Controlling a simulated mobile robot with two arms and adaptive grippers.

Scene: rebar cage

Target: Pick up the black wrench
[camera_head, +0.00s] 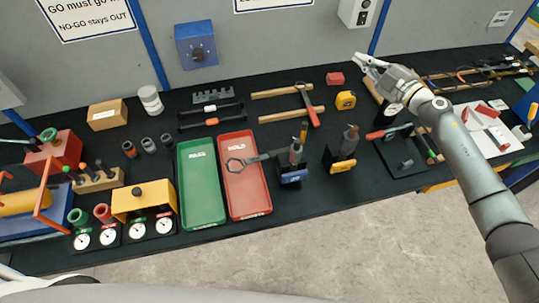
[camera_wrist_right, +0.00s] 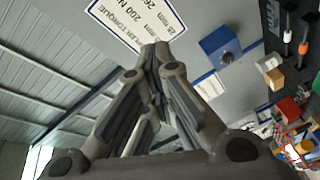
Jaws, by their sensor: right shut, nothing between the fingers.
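Two black bar-shaped tools (camera_head: 210,116) with red tips lie behind the trays. My right gripper (camera_head: 360,60) is raised at the back right of the bench, well away from these tools. Its fingers meet, empty, in the right wrist view (camera_wrist_right: 158,52). My left gripper is in neither view.
A green tray (camera_head: 202,190) stands beside the red one. A blue stand (camera_head: 293,172) and yellow-based stand (camera_head: 341,158) hold upright tools. Wooden bars (camera_head: 285,91) carry a red-handled tool. Gauges (camera_head: 137,231) crowd the front left. A grey wall with a blue box (camera_head: 197,46) rises behind.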

